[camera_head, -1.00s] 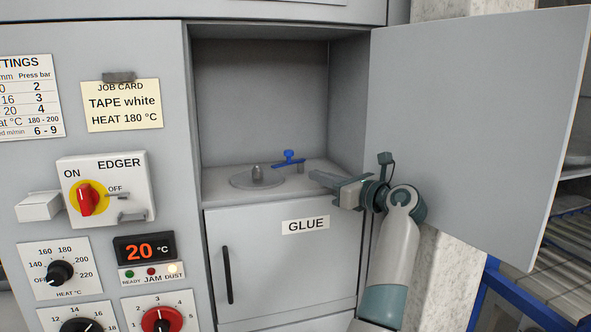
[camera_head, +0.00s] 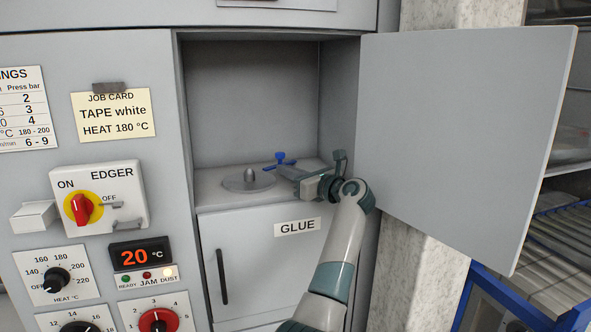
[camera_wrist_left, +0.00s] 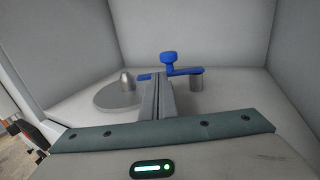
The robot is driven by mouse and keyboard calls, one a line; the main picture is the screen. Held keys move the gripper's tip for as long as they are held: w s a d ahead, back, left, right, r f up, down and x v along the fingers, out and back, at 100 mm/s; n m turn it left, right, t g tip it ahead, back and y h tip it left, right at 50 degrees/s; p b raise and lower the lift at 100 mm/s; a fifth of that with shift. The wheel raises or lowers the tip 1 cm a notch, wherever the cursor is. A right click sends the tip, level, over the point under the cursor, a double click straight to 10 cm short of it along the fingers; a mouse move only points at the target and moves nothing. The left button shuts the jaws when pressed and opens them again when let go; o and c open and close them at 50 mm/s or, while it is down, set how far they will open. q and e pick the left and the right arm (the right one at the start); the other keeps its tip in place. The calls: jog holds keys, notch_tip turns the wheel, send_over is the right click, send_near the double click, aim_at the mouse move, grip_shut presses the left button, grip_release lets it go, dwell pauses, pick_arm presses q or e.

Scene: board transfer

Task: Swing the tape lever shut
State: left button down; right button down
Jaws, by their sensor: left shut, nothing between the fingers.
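The blue tape lever (camera_head: 279,158) has an upright knob and a flat arm on a short grey post, inside the open compartment. In the left wrist view, the lever (camera_wrist_left: 169,61) runs leftward from its post (camera_wrist_left: 197,84), behind my fingertips. A round metal disc (camera_head: 240,184) with a central peg lies to its left; in the wrist view the disc (camera_wrist_left: 104,100) is also left of the fingers. My left gripper (camera_head: 281,169) is shut and empty, its tips just in front of the lever. I cannot tell whether they touch it. My right gripper is not in view.
The grey compartment door (camera_head: 460,135) stands open on the right, close beside my left arm. The GLUE panel (camera_head: 265,255) is below the compartment. The EDGER switch (camera_head: 98,205) and dials are on the left. The compartment's upper space is free.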

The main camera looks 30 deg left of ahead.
aim_at(278, 182)
pick_arm(q)
jog(key=shift+w+a, duration=0.1)
jog(key=shift+a, duration=0.2)
jog(key=shift+a+f+m+t+h, duration=0.15)
jog(key=shift+a+m+t+h, duration=0.2)
jog(key=shift+t, duration=0.35)
jog(key=shift+s+a+m+t+h, duration=0.25)
jog(key=shift+a+m+t, duration=0.1)
jog(key=shift+m+t, duration=0.35)
jog(key=shift+a+r+m+t+h+p, duration=0.3)
jog(key=shift+a+m+t+h+p, duration=0.4)
jog(key=shift+t+p, duration=0.4)
jog(key=shift+d+f+m+t, duration=0.1)
jog(key=shift+m+t, duration=0.15)
jog(key=shift+t, duration=0.05)
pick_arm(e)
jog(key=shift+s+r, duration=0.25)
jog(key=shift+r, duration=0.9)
pick_arm(q)
jog(key=shift+d+f, duration=0.1)
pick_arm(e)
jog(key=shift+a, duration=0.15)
